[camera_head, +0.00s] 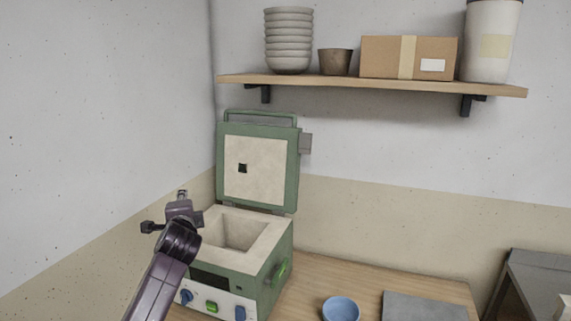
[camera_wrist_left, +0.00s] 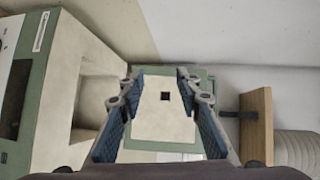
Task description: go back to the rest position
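My left gripper (camera_head: 181,198) is raised at the near left side of the green kiln (camera_head: 262,290), close to its rim in the picture. In the left wrist view the same gripper (camera_wrist_left: 160,80) has its two blue-padded fingers spread apart, with nothing between them. Beyond the fingers is the kiln's raised lid (camera_wrist_left: 165,110), with a small dark square on its pale lining. The kiln chamber (camera_head: 228,232) is open, and its visible part looks empty. My right gripper is in neither view.
A blue bowl (camera_head: 341,309) and a dark grey slab (camera_head: 423,307) are on the wooden table (camera_head: 365,277), right of the kiln. A wall shelf (camera_head: 370,85) holds stacked bowls (camera_head: 289,40), a brown pot (camera_head: 335,62), a cardboard box (camera_head: 385,57) and a pale container (camera_head: 492,40).

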